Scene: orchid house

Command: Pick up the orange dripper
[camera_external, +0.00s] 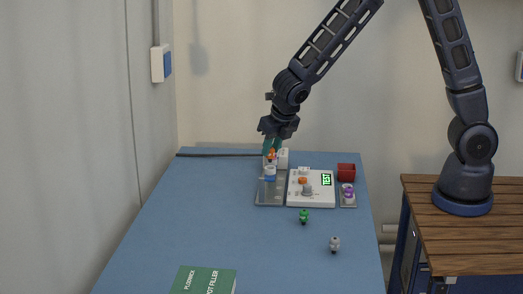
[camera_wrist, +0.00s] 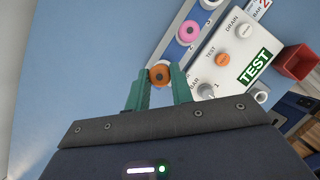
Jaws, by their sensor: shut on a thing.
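The orange dripper (camera_wrist: 160,74) is between the teal fingertips of my gripper (camera_wrist: 160,85) in the wrist view. The gripper is shut on it. In the external view the dripper is a small orange spot (camera_external: 271,153) at the tips of my gripper (camera_external: 271,149), near the back edge of the blue bench. It is at the far end of the grey tray. I cannot tell whether it is clear of what is beneath it. The fingers hide part of it.
Green (camera_external: 304,215) and grey (camera_external: 334,243) drippers stand nearer. The bench's left side is clear.

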